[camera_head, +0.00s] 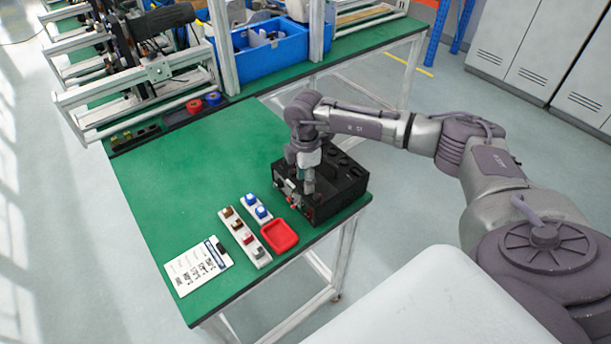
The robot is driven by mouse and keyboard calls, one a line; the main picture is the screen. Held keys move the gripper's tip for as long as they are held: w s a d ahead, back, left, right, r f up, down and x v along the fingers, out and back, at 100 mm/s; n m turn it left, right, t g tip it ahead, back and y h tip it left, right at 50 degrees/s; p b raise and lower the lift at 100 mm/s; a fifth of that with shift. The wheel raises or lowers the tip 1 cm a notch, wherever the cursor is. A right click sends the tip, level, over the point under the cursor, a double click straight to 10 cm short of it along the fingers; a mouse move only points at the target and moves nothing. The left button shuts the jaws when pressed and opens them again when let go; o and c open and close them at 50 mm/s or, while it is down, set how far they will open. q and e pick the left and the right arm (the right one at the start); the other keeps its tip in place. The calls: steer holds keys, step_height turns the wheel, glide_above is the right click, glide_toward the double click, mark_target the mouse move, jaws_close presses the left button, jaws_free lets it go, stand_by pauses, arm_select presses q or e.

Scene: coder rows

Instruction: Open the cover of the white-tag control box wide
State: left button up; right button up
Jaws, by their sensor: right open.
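A black box (347,181) with dark round shapes along its top stands at the right edge of the green table. Small light and red parts show on its front left side. I cannot make out a white tag or a cover edge on it at this size. My right gripper (308,190) points down at the front left part of the box. The gripper is open, and its wrist hides part of the box top. I cannot tell whether the fingers touch the box. My left gripper is not in view.
A red tray (279,237) lies in front of the box. Beside it are white strips with blue blocks (258,206) and with brown, red and grey blocks (248,239). A clipboard (199,265) lies at the front left. The table's middle (200,170) is clear. A blue bin (262,55) stands behind.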

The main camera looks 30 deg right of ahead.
steer(key=shift+f, duration=0.1)
jaws_close()
